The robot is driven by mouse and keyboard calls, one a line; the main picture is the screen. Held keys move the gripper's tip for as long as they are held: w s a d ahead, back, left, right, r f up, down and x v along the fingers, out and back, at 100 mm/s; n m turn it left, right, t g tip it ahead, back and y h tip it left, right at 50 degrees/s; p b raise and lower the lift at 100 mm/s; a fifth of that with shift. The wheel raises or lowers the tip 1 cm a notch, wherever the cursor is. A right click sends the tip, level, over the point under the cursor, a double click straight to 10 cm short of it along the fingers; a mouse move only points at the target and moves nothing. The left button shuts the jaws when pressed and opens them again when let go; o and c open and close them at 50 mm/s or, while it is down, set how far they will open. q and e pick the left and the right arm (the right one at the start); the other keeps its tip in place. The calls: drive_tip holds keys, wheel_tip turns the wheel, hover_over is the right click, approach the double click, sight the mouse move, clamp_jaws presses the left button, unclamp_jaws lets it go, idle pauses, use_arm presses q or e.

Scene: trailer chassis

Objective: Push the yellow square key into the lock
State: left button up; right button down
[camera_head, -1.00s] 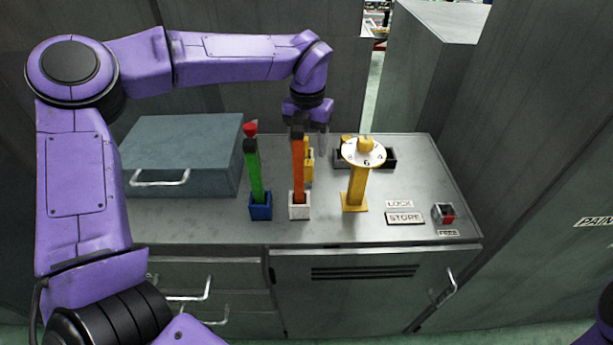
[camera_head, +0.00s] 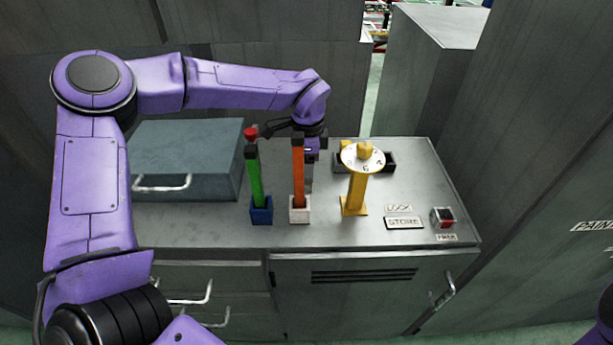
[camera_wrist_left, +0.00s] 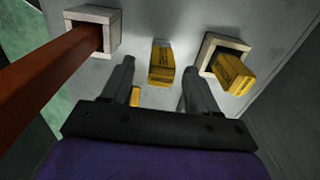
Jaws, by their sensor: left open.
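My left gripper (camera_head: 309,172) points down behind the orange bar (camera_head: 298,170), partly hidden by it. In the left wrist view its two fingers (camera_wrist_left: 158,68) are apart. A yellow square block (camera_wrist_left: 162,62) with dark markings stands between and beyond the fingertips; I cannot see contact. A second yellow block (camera_wrist_left: 234,74) stands in a pale square socket (camera_wrist_left: 214,48) to the right of the fingers. I cannot tell which block is the key or how deep it sits. Neither block shows clearly in the head view. My right gripper is out of view.
The orange bar stands in a white socket (camera_head: 299,214), beside a green bar (camera_head: 255,180) in a blue socket (camera_head: 261,214). A yellow dial stand (camera_head: 356,190) is to the right. A grey box (camera_head: 188,150) lies left. The metal worktop (camera_head: 340,229) is clear in front.

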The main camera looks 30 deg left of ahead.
use_arm(q)
wheel_tip(320, 180, down, 4)
drive_tip(key=shift+f+p, duration=0.1)
drive_tip(key=shift+p, duration=0.8)
drive_tip(key=shift+f, duration=0.35)
clamp_jaws()
drive_tip(key=shift+r, duration=0.1)
